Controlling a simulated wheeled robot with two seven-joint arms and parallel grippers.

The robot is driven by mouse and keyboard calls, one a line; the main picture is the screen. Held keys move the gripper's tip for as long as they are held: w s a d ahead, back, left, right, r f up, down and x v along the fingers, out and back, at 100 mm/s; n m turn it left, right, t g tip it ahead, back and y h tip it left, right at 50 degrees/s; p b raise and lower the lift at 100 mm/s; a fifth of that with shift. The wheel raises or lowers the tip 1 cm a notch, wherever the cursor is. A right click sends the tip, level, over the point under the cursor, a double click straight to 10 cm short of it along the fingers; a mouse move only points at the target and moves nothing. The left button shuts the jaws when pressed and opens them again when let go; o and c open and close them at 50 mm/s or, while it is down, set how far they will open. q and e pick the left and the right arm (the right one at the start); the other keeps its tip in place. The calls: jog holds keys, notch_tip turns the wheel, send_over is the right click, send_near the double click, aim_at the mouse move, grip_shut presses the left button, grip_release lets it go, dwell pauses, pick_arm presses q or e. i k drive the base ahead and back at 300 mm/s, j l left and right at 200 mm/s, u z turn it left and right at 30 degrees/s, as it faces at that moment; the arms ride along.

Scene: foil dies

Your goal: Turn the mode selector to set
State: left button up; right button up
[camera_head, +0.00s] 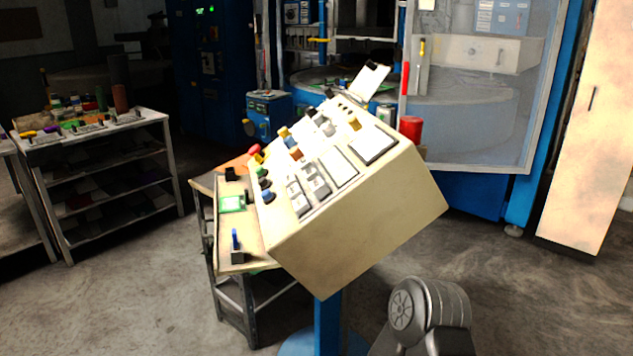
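A cream control console (355,225) stands tilted on a blue post (327,322) in the middle of the view. Its sloping face carries several small knobs, buttons and grey key blocks (299,198). A red button (255,150) and a blue button (268,196) sit along its left edge. Yellow knobs show higher on the face, one of them (354,124) towards the right. The mode selector is among these controls, but they are too small to tell which it is or where it points. Neither gripper's fingers are in view.
A small bench (245,258) with a green item (232,204) and a blue-handled part stands close behind the console's left side. A shelf rack (150,115) is at the left. A blue machine with a clear door (470,130) fills the back. Grey floor is free at the front left.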

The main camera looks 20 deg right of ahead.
aim_at(311, 111)
jog(key=u, duration=0.85)
jog(key=i, duration=4.95)
jog(key=j+z, duration=0.15)
jog(key=z, duration=4.55)
